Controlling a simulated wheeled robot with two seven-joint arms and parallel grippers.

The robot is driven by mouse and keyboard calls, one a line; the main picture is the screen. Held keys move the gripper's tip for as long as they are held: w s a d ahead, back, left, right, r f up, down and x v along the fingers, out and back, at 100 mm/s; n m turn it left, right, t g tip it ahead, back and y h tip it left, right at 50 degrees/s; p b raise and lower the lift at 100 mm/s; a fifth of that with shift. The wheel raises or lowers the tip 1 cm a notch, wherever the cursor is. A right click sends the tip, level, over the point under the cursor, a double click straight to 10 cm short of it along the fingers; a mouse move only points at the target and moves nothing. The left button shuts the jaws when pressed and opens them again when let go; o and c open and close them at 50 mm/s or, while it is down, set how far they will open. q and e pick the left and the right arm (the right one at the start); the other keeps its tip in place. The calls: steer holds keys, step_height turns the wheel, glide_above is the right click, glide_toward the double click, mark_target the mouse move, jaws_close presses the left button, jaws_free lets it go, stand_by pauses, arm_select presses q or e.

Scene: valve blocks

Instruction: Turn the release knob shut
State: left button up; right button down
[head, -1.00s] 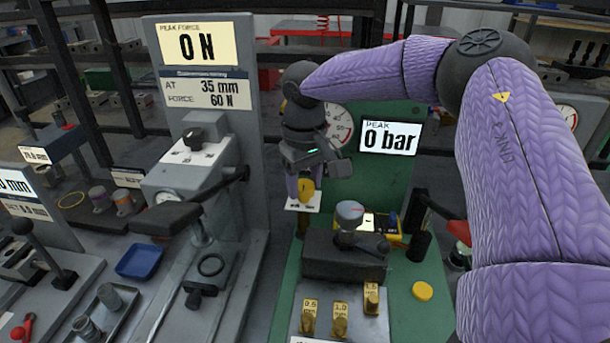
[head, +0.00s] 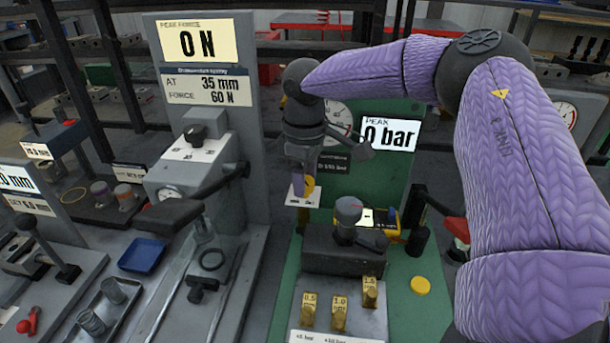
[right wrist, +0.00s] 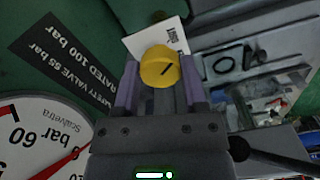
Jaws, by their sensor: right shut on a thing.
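The round yellow release knob (head: 310,186) sits at the left edge of the green panel, by a small white plate (head: 313,200). My right gripper (head: 302,184) is at the knob and hides part of it. In the right wrist view, the knob (right wrist: 158,72) lies between the two purple fingers of my right gripper (right wrist: 160,85), which is shut on it. A short dark line on the knob's face runs slantwise. My left gripper is not in view.
A "PEAK 0 bar" display (head: 390,134) and a dial gauge (right wrist: 40,135) are close by. A dark valve block (head: 345,250) with a grey-topped knob stands in front. A grey press (head: 195,160) stands to the left, with its lever reaching toward the green bench.

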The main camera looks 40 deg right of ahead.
stand_by(0.3)
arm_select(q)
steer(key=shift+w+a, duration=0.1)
arm_select(e)
steer(key=shift+c, duration=0.7)
jaws_free()
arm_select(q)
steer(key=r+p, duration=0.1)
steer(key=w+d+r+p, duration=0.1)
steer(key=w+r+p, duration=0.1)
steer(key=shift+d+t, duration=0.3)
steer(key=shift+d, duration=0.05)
arm_select(e)
step_height(320, 180, up, 10)
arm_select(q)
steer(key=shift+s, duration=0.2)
